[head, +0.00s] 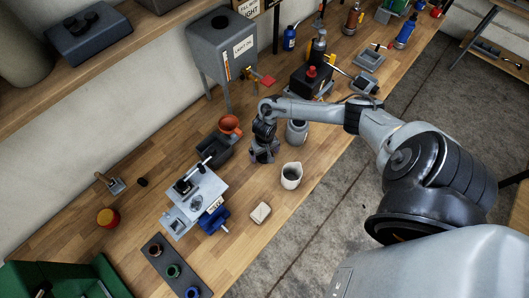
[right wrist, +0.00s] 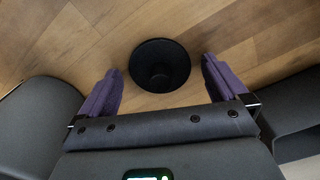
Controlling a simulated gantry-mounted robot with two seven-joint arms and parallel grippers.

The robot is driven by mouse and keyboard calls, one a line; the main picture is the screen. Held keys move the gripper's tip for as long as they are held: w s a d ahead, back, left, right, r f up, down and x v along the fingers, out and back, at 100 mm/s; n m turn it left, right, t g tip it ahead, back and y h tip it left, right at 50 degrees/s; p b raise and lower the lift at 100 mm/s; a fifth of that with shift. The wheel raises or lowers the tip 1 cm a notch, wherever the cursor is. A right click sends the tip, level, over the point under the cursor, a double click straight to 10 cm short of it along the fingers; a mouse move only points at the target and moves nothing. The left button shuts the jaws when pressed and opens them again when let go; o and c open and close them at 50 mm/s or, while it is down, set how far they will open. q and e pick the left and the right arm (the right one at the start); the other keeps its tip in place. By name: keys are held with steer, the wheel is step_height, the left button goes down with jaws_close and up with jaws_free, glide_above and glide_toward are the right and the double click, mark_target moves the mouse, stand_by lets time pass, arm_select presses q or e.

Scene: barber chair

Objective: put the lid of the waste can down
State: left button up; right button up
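My right gripper (head: 264,156) points down over the wooden bench, left of a grey can (head: 297,132). In the right wrist view its two purple-dark fingers (right wrist: 163,84) are apart. A round black thing (right wrist: 160,65) with a darker middle shows between and beyond them, with wood around it and gaps to both fingers. I cannot tell if it is the waste can's lid or an open vessel. In the head view the gripper hides that spot. No lid can be made out for sure. My left gripper is not in view.
A beige cup (head: 291,176) stands in front of the gripper. An orange-red bowl (head: 230,125) on a dark device is to its left. A grey vise-like machine (head: 197,195) and a cream block (head: 260,212) are nearer. A grey hopper (head: 222,48) stands behind. The front bench edge is partly clear.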

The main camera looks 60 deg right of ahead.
steer(key=shift+r, duration=0.1)
step_height(320, 180, up, 12)
steer(key=p, duration=0.2)
stand_by(0.5)
steer(key=shift+r, duration=0.1)
stand_by(0.3)
